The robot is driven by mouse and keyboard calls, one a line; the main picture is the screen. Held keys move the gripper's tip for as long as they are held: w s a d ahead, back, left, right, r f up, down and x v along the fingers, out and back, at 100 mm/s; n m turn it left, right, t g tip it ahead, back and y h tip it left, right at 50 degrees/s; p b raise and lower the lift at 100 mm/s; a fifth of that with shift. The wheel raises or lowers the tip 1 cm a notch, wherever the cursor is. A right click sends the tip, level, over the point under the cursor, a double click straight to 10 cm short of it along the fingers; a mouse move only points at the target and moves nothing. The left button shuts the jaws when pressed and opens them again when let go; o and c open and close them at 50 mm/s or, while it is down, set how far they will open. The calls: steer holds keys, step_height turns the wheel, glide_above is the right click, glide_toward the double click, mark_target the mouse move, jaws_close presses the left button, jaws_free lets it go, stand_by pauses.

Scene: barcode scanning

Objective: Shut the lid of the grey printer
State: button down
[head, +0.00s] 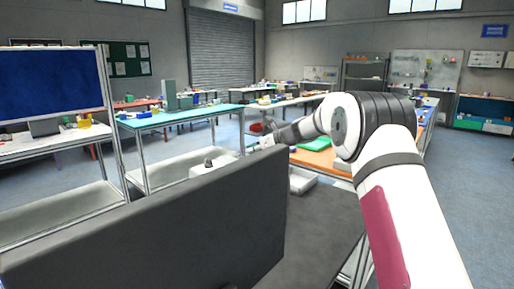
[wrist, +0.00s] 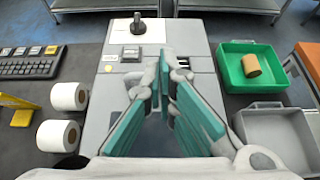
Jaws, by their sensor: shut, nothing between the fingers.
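The grey printer (wrist: 115,95) lies below my gripper in the wrist view, with a black knob (wrist: 138,24) on a white patch at its far end and a small panel (wrist: 131,53) on top. In the head view only its pale top (head: 205,171) and the knob show above a dark panel. My gripper (wrist: 164,75) is shut and empty, its teal-padded fingers over the middle of the printer. The fingers hide part of the top and dark slots beside them. I cannot tell clearly how the lid stands.
A large dark grey panel (head: 150,225) blocks the near head view. Left of the printer are a keyboard (wrist: 30,66) and white rolls (wrist: 68,97). To its right are a green tray (wrist: 235,75) holding a brown cylinder (wrist: 251,66) and a grey tray (wrist: 270,130).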

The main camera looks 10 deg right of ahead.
steer(key=w+f+b, duration=0.1)
steer(key=a+f, duration=0.1)
steer(key=w+a+f+b, duration=0.1)
steer(key=shift+w+f+b, duration=0.3)
steer(key=shift+w+f, duration=0.05)
steer(key=shift+w+a+f+b, duration=0.2)
steer(key=shift+f+b, duration=0.15)
steer(key=shift+f, duration=0.2)
steer(key=shift+s+a+f, duration=0.1)
steer(key=shift+f, duration=0.05)
